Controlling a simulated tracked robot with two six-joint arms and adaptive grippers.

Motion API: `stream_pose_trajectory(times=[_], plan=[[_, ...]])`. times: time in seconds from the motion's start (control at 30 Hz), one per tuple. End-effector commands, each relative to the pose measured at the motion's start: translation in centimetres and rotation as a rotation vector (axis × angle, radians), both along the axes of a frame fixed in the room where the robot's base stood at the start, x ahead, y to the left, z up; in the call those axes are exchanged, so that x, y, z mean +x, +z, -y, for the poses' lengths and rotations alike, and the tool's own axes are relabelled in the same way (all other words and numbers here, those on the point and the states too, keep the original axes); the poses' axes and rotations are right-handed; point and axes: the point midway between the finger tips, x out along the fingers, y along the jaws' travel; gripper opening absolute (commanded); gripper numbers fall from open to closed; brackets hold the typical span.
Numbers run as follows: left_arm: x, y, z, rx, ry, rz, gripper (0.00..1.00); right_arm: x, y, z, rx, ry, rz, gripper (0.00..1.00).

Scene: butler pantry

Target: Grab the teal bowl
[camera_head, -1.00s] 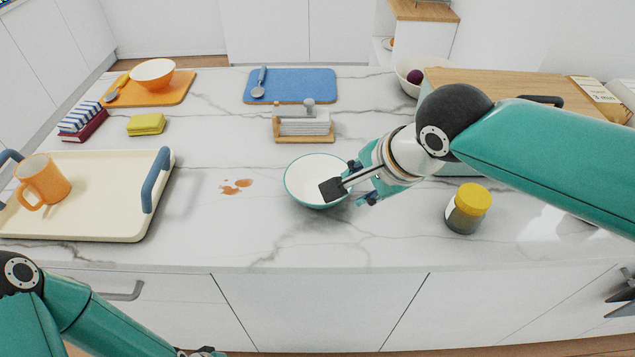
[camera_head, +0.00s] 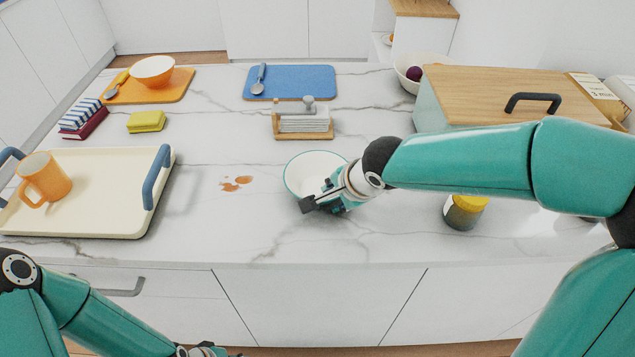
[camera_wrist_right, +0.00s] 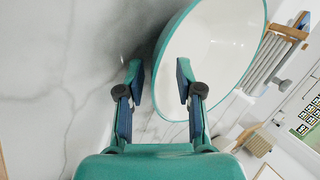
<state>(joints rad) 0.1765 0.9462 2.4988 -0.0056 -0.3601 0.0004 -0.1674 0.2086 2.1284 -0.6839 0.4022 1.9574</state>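The teal bowl (camera_head: 309,168), white inside with a teal rim, sits upright on the marble counter at the middle. My right gripper (camera_head: 315,203) is at its near right edge and hides part of it. In the right wrist view, the bowl (camera_wrist_right: 215,45) fills the upper right, and my right gripper (camera_wrist_right: 160,82) is open. One finger is outside the rim and the other lies over the white inside; I see a gap between them and cannot tell whether either touches. My left gripper (camera_head: 205,351) is partly cut off at the bottom edge, its fingers unclear.
A yellow-lidded jar (camera_head: 463,213) stands right of the bowl, partly behind my right arm. A cream tray (camera_head: 105,205) with an orange mug (camera_head: 45,178) is at left. A wooden-lidded box (camera_head: 490,88) is back right.

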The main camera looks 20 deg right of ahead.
Motion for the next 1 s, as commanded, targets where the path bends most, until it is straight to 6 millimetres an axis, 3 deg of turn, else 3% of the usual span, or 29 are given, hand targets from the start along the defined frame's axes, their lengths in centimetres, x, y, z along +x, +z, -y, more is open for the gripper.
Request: stream_pose_trajectory(times=[0.33, 0.53, 1.0], plan=[[-0.02, -0.06, 0.01, 0.000, 0.000, -0.001, 0.40, 0.41, -0.74, -0.08, 0.001, -0.001, 0.001, 0.34], [-0.02, -0.06, 0.01, 0.000, 0.000, -0.001, 0.40, 0.40, -0.74, -0.08, 0.000, 0.000, 0.001, 0.01], [-0.02, -0.04, 0.01, 0.000, 0.000, -0.001, 0.40, 0.43, -0.66, -0.11, 0.001, 0.000, 0.002, 0.00]])
